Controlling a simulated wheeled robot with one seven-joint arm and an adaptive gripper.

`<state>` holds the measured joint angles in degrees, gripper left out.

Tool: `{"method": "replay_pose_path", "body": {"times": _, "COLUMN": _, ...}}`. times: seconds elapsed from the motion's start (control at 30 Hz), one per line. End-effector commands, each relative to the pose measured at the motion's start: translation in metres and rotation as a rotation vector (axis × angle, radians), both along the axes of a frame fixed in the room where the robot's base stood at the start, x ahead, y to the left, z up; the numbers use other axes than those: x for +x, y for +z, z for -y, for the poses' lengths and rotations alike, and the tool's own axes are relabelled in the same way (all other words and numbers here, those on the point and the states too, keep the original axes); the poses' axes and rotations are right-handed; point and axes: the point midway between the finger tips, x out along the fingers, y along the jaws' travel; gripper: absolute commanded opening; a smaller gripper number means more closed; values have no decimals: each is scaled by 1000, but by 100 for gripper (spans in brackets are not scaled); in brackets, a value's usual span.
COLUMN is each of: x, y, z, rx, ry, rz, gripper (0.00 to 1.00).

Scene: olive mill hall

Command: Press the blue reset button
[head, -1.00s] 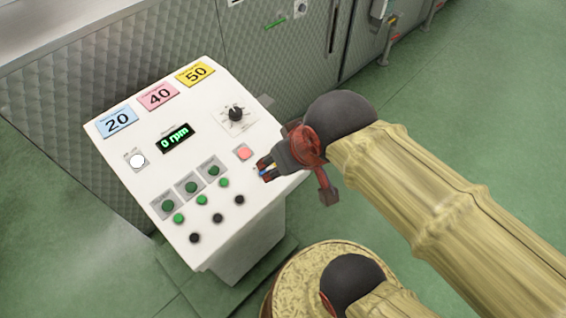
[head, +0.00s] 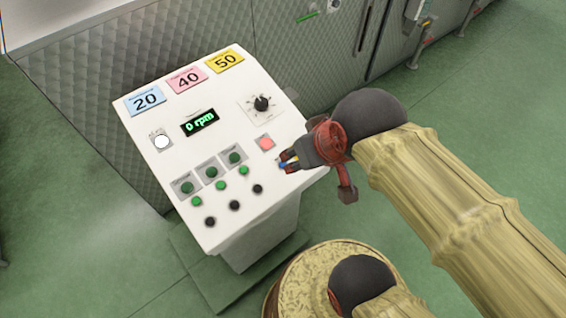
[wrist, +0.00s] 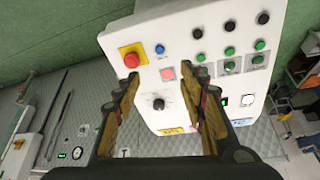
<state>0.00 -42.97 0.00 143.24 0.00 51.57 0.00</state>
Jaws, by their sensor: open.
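The blue reset button (wrist: 160,48) is a small round button on the white control panel (wrist: 183,20), beside the red mushroom button (wrist: 131,60) on its yellow plate. In the head view, a bit of the blue button (head: 283,165) shows by my fingertips, mostly hidden by my gripper (head: 288,160). In the wrist view my gripper (wrist: 166,76) is open and empty. Its fingertips are apart, one over the lower edge of the yellow plate, with the blue button seen beyond the gap. I cannot tell whether a finger touches the panel.
The panel also holds a black knob (head: 262,103), green and black buttons, a white lamp (head: 162,142) and a display (head: 199,122) reading 0 rpm. A round wooden-looking top (head: 300,272) stands at the front.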

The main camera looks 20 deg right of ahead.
Motion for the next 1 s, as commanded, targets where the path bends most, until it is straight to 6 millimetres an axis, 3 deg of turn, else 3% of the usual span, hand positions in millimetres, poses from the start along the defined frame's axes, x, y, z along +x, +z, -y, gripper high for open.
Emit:
{"method": "replay_pose_path", "body": {"times": 0.67, "x": 0, "y": 0, "z": 0, "rx": 0, "ry": 0, "rz": 0, "gripper": 1}}
{"method": "replay_pose_path", "body": {"times": 1.0, "x": 0, "y": 0, "z": 0, "rx": 0, "ry": 0, "rz": 0, "gripper": 0}}
